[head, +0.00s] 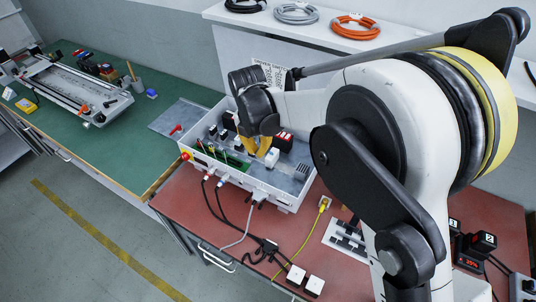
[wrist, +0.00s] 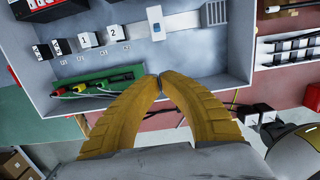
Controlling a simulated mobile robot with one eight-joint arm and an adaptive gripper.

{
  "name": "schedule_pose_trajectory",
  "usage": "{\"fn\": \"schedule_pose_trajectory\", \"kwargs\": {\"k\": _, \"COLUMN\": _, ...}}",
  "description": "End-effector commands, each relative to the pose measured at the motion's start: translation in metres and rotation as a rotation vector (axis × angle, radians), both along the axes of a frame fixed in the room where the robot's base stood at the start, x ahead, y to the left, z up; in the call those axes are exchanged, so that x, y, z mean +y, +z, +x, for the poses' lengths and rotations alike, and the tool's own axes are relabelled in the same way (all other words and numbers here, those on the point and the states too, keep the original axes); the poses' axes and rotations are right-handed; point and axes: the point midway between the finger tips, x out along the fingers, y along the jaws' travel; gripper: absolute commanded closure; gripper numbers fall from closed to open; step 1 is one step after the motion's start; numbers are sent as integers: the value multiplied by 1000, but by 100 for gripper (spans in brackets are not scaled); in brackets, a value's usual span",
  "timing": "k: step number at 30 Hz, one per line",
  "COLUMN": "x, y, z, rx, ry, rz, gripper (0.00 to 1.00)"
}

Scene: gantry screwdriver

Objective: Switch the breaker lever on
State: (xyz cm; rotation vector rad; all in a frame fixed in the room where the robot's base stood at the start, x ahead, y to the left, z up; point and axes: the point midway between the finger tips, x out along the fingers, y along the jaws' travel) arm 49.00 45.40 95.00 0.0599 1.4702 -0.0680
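The breaker appears to be the white rectangular unit (wrist: 156,22) with a small blue part on its face, on the inner panel of an open grey electrical box (wrist: 215,90). The position of its lever is too small to tell. In the head view, the box (head: 285,197) stands on the red bench top, and a white unit (head: 271,157) inside it looks like the breaker. My gripper (wrist: 160,77) has yellow fingers with tips together and nothing seen between them. It is apart from the breaker, below it in the wrist view. In the head view, my gripper (head: 257,152) reaches over the box.
Numbered modules (wrist: 117,32) sit left of the breaker, and a green board (wrist: 95,88) with wires lies near my left finger. Cables (head: 232,222) hang from the box's front. The green workbench (head: 75,117) stands at left.

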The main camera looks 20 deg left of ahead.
Motion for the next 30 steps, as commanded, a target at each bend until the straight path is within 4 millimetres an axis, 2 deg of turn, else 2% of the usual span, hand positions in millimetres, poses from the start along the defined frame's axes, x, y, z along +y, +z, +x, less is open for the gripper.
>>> {"fn": "schedule_pose_trajectory", "kwargs": {"k": 4, "x": 0, "y": -6, "z": 1, "rx": 0, "ry": -2, "rz": 0, "gripper": 100}}
{"fn": "schedule_pose_trajectory", "kwargs": {"k": 8, "x": 0, "y": -24, "z": 3, "rx": 0, "ry": -2, "rz": 0, "gripper": 100}}
{"fn": "schedule_pose_trajectory", "kwargs": {"k": 19, "x": -1, "y": -103, "z": 10, "rx": -1, "ry": -3, "rz": 1, "gripper": 100}}
{"fn": "schedule_pose_trajectory", "kwargs": {"k": 20, "x": -2, "y": -104, "z": 13, "rx": -1, "ry": -4, "rz": 1, "gripper": 100}}
{"fn": "schedule_pose_trajectory", "kwargs": {"k": 24, "x": -4, "y": -91, "z": 33, "rx": -1, "ry": -5, "rz": 0, "gripper": 100}}
{"fn": "schedule_pose_trajectory", "kwargs": {"k": 30, "x": -5, "y": -83, "z": 46, "rx": -1, "ry": -3, "rz": 0, "gripper": 100}}
